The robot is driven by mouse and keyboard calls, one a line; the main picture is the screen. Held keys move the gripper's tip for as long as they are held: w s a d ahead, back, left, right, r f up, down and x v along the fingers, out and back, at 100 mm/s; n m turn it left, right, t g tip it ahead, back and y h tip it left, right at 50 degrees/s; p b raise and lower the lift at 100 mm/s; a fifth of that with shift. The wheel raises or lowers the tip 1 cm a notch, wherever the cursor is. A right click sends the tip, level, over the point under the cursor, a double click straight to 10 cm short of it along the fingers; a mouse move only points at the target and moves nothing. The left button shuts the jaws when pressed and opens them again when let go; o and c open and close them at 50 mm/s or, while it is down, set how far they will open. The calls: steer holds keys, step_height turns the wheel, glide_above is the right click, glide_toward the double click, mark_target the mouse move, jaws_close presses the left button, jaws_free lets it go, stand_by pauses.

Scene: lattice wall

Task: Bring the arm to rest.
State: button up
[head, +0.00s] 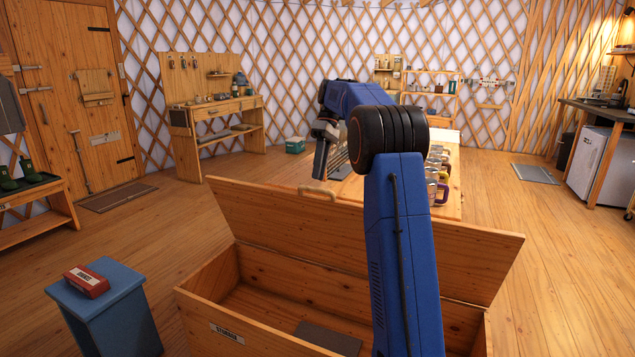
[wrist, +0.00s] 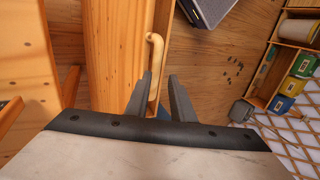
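My arm (head: 398,250) rises in front of the wooden chest and bends over toward its lid. My gripper (head: 320,172) points down just above the light wooden handle (head: 317,192) on the top edge of the raised lid (head: 350,232). In the wrist view my gripper (wrist: 158,88) has its two dark fingers apart, with the handle (wrist: 155,52) showing between them. A gap shows beside the handle, and I see no firm contact. Whether the fingers are level with the handle or above it is hard to tell.
The open chest (head: 222,333) stands close in front, with a dark flat panel (head: 328,338) inside. A blue stand (head: 112,305) with a red box (head: 86,281) is at left. A long table (head: 450,210) with several mugs lies beyond the lid.

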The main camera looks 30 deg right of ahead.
steer(key=shift+d+r, duration=0.1)
steer(key=shift+r, duration=0.3)
steer(key=s+a+m+t+h, duration=0.1)
steer(key=s+a+m+t, duration=0.1)
steer(key=s+a, duration=0.7)
steer(key=s+a+m+t+h, duration=0.2)
steer(key=s+a, duration=0.4)
steer(key=s, duration=0.6)
steer(key=s+a+f+m+t, duration=0.1)
steer(key=s+a+f+t, duration=0.1)
steer(key=s+f, duration=0.5)
steer(key=s+a+f+m+t+h, duration=0.1)
steer(key=s+a+f+m, duration=0.1)
steer(key=s+f, duration=0.6)
steer(key=s, duration=0.7)
steer(key=shift+s+a+f+t, duration=0.2)
steer(key=shift+s+a+t, duration=0.1)
steer(key=shift+a+t, duration=0.1)
